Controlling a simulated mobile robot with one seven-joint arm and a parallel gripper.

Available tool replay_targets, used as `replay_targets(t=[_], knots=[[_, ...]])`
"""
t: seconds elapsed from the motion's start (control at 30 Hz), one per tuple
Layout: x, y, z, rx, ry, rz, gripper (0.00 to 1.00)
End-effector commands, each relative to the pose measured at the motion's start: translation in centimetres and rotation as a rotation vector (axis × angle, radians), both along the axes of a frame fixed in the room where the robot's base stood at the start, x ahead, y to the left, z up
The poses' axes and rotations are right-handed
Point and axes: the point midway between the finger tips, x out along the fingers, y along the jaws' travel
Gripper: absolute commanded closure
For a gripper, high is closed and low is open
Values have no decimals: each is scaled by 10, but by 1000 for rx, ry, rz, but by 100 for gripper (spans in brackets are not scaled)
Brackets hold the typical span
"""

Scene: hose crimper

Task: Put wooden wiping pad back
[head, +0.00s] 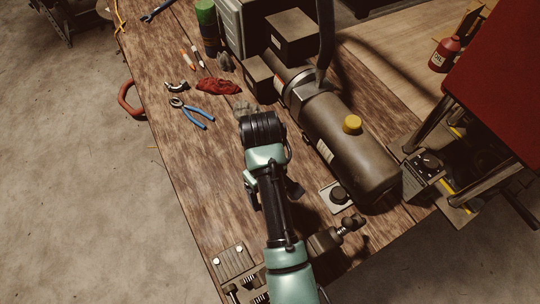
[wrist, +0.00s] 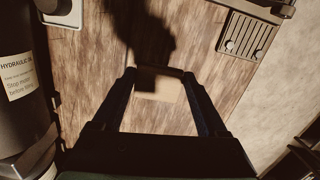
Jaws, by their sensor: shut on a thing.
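The wooden wiping pad (wrist: 166,92) shows in the wrist view as a pale tan block between my fingertips, its upper part in shadow. My gripper (wrist: 158,75) is shut on it, above the brown wooden bench (wrist: 105,75). I cannot tell whether the pad touches the bench top. In the head view my own arm covers the gripper and the pad. My wrist is over the bench, left of the dark cylindrical tank (head: 348,150).
A vise-like fixture with a bolted plate (head: 234,262) stands at the bench's near edge. A black knob on a pale plate (head: 338,195) sits beside the tank. Blue-handled pliers (head: 192,112) and a red rag (head: 219,87) lie farther back. Bare bench lies left of my arm.

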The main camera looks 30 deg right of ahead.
Motion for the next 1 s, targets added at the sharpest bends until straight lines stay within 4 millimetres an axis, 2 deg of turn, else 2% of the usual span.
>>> replay_targets(t=[0.5, 0.9, 0.93, 1.0], knots=[[-1, 0, -58, 0, 1, -2, 100], [0, 0, -64, 0, 0, -1, 100], [0, 0, -63, -1, 0, -2, 19], [0, 0, -62, 0, 0, -2, 6]])
